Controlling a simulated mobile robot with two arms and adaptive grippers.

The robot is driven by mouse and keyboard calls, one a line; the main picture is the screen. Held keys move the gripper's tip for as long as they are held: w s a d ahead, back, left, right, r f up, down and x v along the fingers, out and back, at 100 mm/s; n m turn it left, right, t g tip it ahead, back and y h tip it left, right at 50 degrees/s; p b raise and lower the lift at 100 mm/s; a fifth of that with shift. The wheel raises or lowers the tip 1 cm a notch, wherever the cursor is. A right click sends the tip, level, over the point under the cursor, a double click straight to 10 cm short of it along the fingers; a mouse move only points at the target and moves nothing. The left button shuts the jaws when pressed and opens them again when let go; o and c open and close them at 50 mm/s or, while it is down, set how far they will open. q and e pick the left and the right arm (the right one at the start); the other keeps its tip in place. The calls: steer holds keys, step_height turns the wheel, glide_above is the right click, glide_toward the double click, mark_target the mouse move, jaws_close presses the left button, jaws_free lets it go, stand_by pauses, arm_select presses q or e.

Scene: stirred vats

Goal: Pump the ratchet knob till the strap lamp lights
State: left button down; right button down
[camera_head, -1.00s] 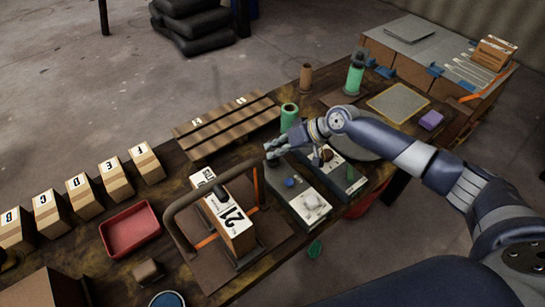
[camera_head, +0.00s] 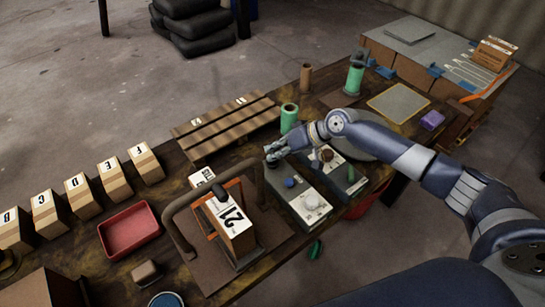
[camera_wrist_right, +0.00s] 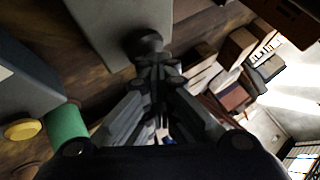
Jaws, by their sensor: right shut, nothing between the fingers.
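My right gripper (camera_head: 279,152) is shut and empty at the far left end of a grey control box (camera_head: 282,175). In the right wrist view, its closed fingertips (camera_wrist_right: 158,62) are right by a dark round knob (camera_wrist_right: 145,41) on the grey housing; I cannot tell whether they touch. In the head view the knob (camera_head: 271,162) is partly covered by the gripper. I cannot make out a lit strap lamp. An orange strap (camera_head: 212,236) shows beside a carton marked 21 (camera_head: 238,235). My left gripper is out of view.
A bent grey-brown bar frame (camera_head: 171,228) stands around the carton, left of the box. A second unit with a brown knob (camera_head: 326,155) lies under my right forearm. A green cylinder (camera_head: 289,117) stands behind the gripper. A red tray (camera_head: 130,230) and lettered cartons are left.

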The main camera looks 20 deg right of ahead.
steer(key=shift+f, duration=0.15)
steer(key=shift+r+p, duration=1.6)
steer(key=shift+r, duration=0.15)
step_height(320, 180, up, 5)
steer(key=p, duration=0.4)
stand_by(1.5)
